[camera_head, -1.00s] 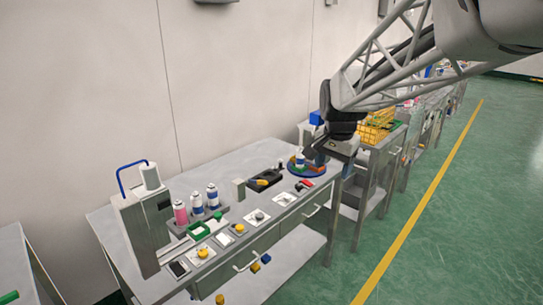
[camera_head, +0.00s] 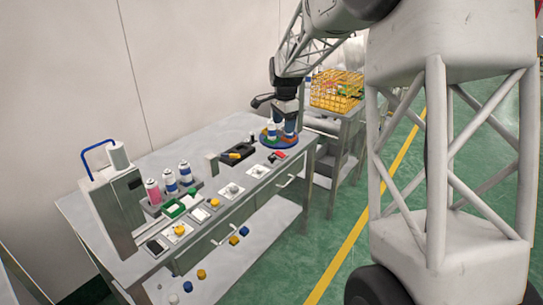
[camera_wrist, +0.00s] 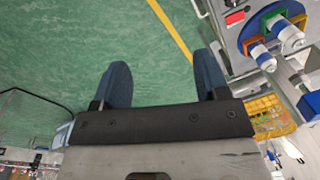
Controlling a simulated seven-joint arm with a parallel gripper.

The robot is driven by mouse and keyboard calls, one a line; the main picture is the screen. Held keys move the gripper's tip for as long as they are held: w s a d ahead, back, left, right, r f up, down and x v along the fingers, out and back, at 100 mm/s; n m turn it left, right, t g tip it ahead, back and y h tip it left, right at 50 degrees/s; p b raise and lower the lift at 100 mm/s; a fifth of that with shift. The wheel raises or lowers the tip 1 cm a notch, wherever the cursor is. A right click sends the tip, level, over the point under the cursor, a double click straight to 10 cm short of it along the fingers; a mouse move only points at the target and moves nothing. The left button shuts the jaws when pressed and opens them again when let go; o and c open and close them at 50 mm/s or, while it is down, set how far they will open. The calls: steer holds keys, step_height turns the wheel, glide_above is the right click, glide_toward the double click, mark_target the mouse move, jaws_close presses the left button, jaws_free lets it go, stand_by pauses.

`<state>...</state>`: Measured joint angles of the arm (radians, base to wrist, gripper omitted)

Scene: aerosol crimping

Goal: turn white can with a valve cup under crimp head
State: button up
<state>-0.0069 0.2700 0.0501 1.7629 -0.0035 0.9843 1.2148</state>
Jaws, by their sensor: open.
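The round turntable (camera_head: 264,140) with a blue top stands at the right end of the workbench. It shows at the upper right of the wrist view (camera_wrist: 238,28), with green and orange nests. Whether either carries a valve cup is too small to tell. A blue block on metal posts (camera_wrist: 311,104) is beside the turntable; I cannot tell whether it is the crimp head. My gripper (camera_wrist: 162,78) is open and empty, apart from the turntable, with floor between its fingers.
A rack with pink and blue cans (camera_head: 170,187) and a machine with a blue hose (camera_head: 116,205) stand on the left of the bench. A black tray (camera_head: 237,154) lies near the turntable. A yellow wire basket (camera_head: 337,90) stands on the cart to the right.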

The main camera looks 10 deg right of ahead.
steer(key=w+f+m, duration=0.3)
steer(key=w+f, duration=0.6)
steer(key=w, duration=0.3)
steer(key=m, duration=0.3)
glide_above(272, 157)
steer(key=shift+g, duration=0.4)
step_height(272, 157, down, 10)
steer(key=shift+r, duration=0.15)
steer(key=shift+f, duration=3.85)
steer(key=c, duration=0.9)
